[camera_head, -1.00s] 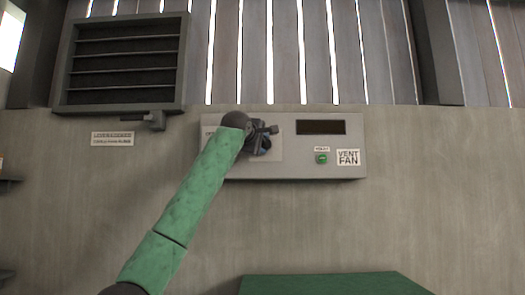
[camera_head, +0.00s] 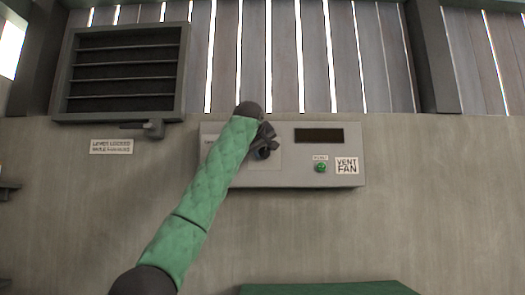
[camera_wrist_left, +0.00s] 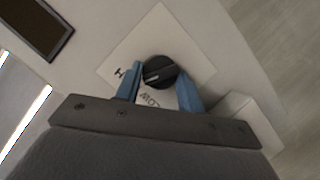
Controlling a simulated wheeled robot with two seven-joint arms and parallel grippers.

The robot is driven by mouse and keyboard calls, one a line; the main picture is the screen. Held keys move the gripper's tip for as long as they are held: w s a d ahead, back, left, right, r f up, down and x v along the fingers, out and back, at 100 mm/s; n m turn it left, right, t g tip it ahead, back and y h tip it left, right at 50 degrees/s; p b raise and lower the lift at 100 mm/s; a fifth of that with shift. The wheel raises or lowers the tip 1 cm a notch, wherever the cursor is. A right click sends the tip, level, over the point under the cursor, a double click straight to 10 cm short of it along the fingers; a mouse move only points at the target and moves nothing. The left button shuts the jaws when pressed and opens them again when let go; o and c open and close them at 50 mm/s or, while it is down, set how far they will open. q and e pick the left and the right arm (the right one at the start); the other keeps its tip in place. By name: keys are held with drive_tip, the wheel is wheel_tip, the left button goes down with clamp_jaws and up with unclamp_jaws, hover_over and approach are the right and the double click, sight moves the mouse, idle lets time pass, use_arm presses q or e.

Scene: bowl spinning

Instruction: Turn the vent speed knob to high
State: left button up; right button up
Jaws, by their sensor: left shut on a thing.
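The vent control panel (camera_head: 225,178) is a pale grey box on the wall, with a "VENT FAN" label. My left gripper (camera_head: 263,147) is at its left half and hides most of the knob there. In the left wrist view, the round black knob (camera_wrist_left: 160,71) sits on a pale square plate (camera_wrist_left: 196,57). The blue fingers of my left gripper (camera_wrist_left: 159,78) are shut on the knob, one on each side. A pale line shows across the knob. Letters reading "LOW" and an "H" are beside it on the plate, the rest of that marking hidden. My right gripper is not in view.
The panel also has a dark display (camera_head: 318,135) and a green button (camera_head: 320,167). A louvered vent (camera_head: 125,70) with a lever (camera_head: 152,128) is at the upper left. A green surface (camera_head: 325,289) shows at the bottom edge.

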use_arm(q)
drive_tip(key=shift+w+f+m+y, duration=0.1)
drive_tip(key=shift+f+m+y, duration=0.1)
drive_tip(key=shift+m+y, duration=0.1)
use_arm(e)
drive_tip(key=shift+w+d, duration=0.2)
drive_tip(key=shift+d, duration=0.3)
use_arm(q)
drive_tip(key=o, duration=1)
drive_tip(key=shift+c, duration=0.2)
drive_tip(key=shift+r, duration=0.1)
drive_tip(key=shift+s, duration=0.3)
drive_tip(key=shift+s+a+r+b, duration=0.15)
drive_tip(key=shift+s+b, duration=0.45)
drive_tip(key=shift+b, duration=0.2)
drive_tip(key=shift+b+v, duration=1.55)
drive_tip(key=shift+v, duration=1.3)
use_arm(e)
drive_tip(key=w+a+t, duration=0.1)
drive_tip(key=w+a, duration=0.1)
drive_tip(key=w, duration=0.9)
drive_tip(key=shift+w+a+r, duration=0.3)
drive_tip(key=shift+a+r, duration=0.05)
use_arm(q)
drive_tip(key=shift+r, duration=0.1)
